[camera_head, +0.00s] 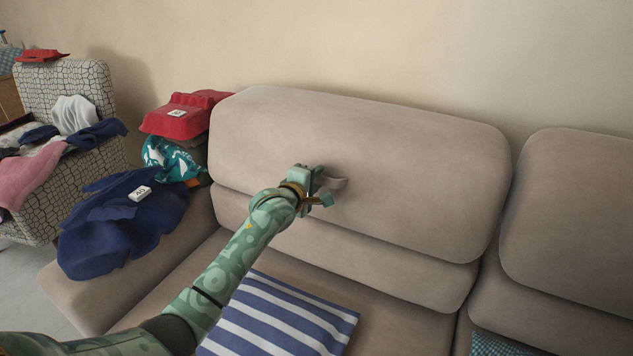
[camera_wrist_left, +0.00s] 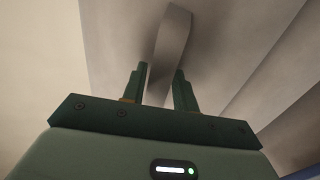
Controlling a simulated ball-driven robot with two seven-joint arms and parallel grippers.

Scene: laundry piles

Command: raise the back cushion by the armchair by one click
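The back cushion (camera_head: 410,165) nearest the armchair (camera_head: 70,82) is a wide beige pad on the sofa, against the wall. A grey-beige strap loop (camera_head: 338,183) sticks out from its front, left of centre. My left gripper (camera_head: 320,186) is at this loop, with its green fingers apart. In the left wrist view the strap (camera_wrist_left: 172,45) runs down towards the gap between the open fingers (camera_wrist_left: 160,84). I cannot tell whether they touch it. The gripper hides part of the cushion's front. My right gripper is not in view.
A second back cushion (camera_head: 575,205) stands at the right. A blue-and-white striped cloth (camera_head: 285,318) lies on the seat below my left arm. Dark blue clothing (camera_head: 115,225) with a white tag covers the sofa arm; red clothing (camera_head: 185,115) sits behind it. Clothes also lie on the armchair.

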